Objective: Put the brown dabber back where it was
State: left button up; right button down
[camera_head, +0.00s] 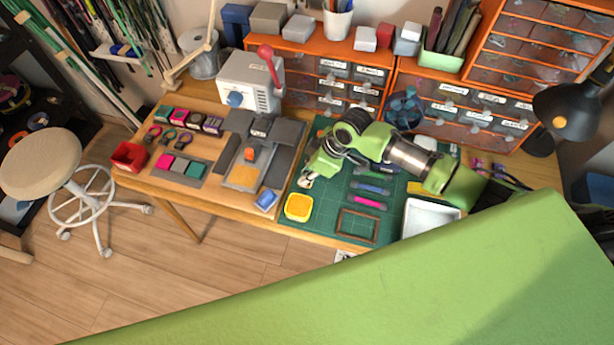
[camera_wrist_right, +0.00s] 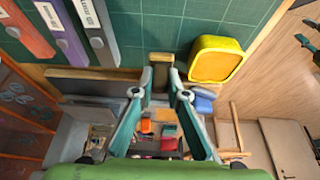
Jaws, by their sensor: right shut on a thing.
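My right gripper (camera_head: 306,181) is over the left part of the green cutting mat (camera_head: 325,236) in the head view. In the right wrist view its two teal fingers (camera_wrist_right: 160,90) are closed in on a small brown block (camera_wrist_right: 161,68), which I take to be the brown dabber. The dabber sits between the fingertips, with the mat behind it. My left gripper is not in view.
Several coloured bars, including a pink one (camera_head: 368,202), lie right of the gripper. A blue block (camera_head: 266,200) is on the wood to the left. Orange drawers (camera_head: 330,75) stand behind.

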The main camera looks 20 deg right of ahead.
jog(key=shift+s+f, duration=0.1)
jog(key=shift+f, duration=0.75)
jog(key=shift+f, duration=0.2)
jog(key=c, duration=2)
grip_release()
